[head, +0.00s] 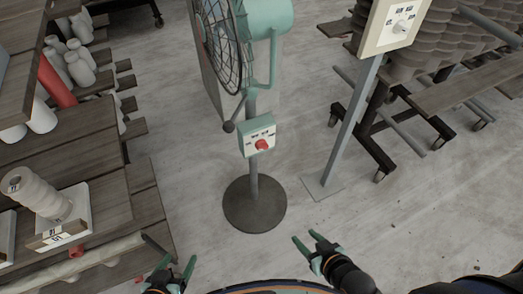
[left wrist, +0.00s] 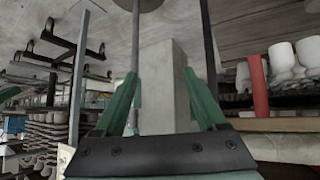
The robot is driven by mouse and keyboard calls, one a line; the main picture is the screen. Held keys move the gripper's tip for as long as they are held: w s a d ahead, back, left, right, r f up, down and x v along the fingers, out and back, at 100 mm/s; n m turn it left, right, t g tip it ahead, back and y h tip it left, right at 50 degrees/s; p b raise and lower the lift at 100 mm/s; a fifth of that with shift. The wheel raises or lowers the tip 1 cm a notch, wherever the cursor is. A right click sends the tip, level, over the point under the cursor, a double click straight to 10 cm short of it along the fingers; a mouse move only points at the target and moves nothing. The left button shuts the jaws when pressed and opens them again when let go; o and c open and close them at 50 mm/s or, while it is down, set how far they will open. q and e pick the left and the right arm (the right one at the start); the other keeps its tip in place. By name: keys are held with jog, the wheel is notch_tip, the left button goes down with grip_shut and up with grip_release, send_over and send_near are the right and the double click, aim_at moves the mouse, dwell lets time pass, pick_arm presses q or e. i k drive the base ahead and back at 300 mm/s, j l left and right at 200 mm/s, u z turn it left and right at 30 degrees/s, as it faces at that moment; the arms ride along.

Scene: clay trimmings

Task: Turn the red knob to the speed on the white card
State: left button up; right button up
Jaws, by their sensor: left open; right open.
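The red knob (head: 262,145) sits on the front of a pale green control box (head: 257,136) on the fan's stand. Small dark-marked labels are above the knob, too small to read. A white card with dark marks (head: 58,236) shows at the left, by a stacked clay piece; its marks are not clearly legible. My left gripper (head: 172,270) is open and empty at the bottom, well below and left of the knob. Its fingers also show in the left wrist view (left wrist: 163,88). My right gripper (head: 308,246) is open and empty, below and right of the knob.
The fan (head: 222,40) stands on a round dark base (head: 255,204). Wooden shelves (head: 80,150) fill the left. Floor between is clear.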

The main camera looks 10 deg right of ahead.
aim_at(260, 145)
jog(key=k+j, duration=0.15)
jog(key=k, duration=0.2)
jog(key=k+j, duration=0.1)
jog(key=k, duration=0.2)
jog(key=k+u, duration=0.1)
jog(key=u, duration=0.3)
jog(key=j+u, duration=0.1)
jog(key=u, duration=0.3)
jog(key=k+j+u, duration=0.1)
jog(key=u, duration=1.1)
jog(key=z, duration=1.35)
jog(key=i+l+z, duration=0.1)
jog(key=i+z, duration=0.2)
jog(key=i, duration=0.65)
